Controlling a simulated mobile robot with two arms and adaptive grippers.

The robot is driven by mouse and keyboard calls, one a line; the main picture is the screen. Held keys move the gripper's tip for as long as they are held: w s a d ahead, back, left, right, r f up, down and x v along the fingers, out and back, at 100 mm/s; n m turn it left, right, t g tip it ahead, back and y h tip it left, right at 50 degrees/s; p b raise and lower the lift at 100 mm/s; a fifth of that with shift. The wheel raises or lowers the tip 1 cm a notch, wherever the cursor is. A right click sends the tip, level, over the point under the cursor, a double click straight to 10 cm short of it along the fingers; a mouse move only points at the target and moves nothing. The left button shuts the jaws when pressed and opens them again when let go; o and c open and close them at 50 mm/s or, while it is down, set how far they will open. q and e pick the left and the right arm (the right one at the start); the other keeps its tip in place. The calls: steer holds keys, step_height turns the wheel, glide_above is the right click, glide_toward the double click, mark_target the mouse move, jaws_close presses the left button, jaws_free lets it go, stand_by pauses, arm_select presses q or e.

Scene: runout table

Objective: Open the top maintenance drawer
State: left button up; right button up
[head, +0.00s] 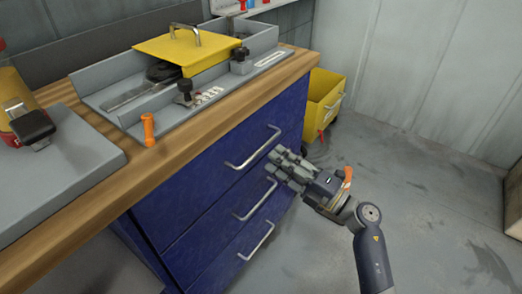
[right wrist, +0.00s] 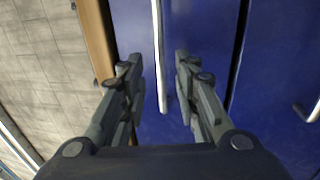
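The blue drawer cabinet under the wooden worktop has a top maintenance drawer (head: 215,172) with a metal bar handle (head: 253,148). The top drawer looks shut. My right gripper (head: 275,162) is at the right end of this handle, in front of the drawer fronts. In the right wrist view, my open right gripper (right wrist: 158,65) has one finger on each side of the top handle (right wrist: 158,40). Gaps show between the bar and both fingers; I cannot tell how deep the bar sits between them. My left gripper is not in view.
Two lower drawers have similar handles (head: 256,200) (head: 257,242). The wooden worktop (head: 230,110) overhangs above, carrying a grey machine with a yellow cover (head: 185,48) and an orange knob (head: 148,130). A yellow bin (head: 325,100) stands beyond the cabinet.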

mark_target(261, 147)
steer(key=x, duration=0.6)
steer(key=shift+w, duration=0.1)
steer(key=shift+c, duration=0.5)
jaws_close()
